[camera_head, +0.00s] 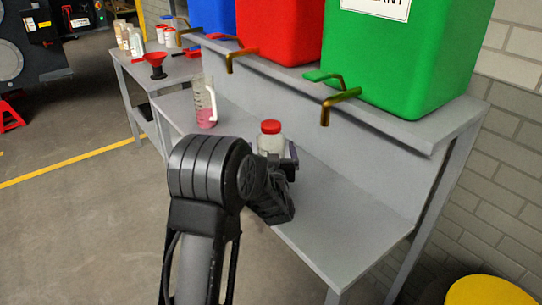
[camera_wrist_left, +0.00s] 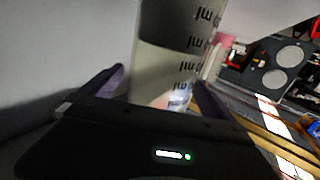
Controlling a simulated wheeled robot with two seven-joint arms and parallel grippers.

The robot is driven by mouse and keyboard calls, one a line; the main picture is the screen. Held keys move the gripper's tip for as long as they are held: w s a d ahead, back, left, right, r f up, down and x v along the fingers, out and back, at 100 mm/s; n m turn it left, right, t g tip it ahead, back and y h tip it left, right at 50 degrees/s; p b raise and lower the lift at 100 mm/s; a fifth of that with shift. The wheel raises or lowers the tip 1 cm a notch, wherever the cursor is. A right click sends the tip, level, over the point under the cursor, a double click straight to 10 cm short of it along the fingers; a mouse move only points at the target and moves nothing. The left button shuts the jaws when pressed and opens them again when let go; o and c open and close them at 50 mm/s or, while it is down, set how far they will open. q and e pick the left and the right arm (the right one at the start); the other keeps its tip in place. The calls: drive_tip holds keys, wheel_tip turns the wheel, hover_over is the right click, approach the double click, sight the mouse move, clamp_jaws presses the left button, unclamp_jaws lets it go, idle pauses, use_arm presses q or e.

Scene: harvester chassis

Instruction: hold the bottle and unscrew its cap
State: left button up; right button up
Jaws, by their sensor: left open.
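The bottle (camera_head: 270,145), pale with a red cap (camera_head: 270,127), stands upright on the grey lower shelf. My left arm comes up from below in the head view, and my left gripper (camera_head: 280,158) is at the bottle, hiding its lower part. In the left wrist view, a pale surface with "ml" marks (camera_wrist_left: 170,50), apparently the bottle, stands between the two spread fingers of my left gripper (camera_wrist_left: 160,80). The gripper is open; I cannot tell whether a finger touches the bottle. The cap is out of the wrist view. My right gripper is not in view.
A clear measuring jug (camera_head: 205,103) with pink liquid stands left of the bottle. Blue, red and green (camera_head: 395,55) containers with brass taps (camera_head: 340,97) overhang the shelf (camera_head: 345,215). A red funnel (camera_head: 154,62) and bottles stand farther back. The shelf's right part is clear.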

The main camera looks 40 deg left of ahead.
use_arm(q)
drive_tip(key=x, duration=0.3)
drive_tip(key=shift+w+a, duration=0.15)
drive_tip(key=shift+w, duration=0.1)
drive_tip(key=shift+c, duration=0.3)
drive_tip(key=shift+r, duration=0.1)
drive_tip(key=c, duration=1.6)
drive_tip(key=shift+r, duration=0.1)
wheel_tip(320, 180, up, 10)
drive_tip(key=shift+f+p, duration=0.1)
drive_tip(key=shift+p, duration=0.3)
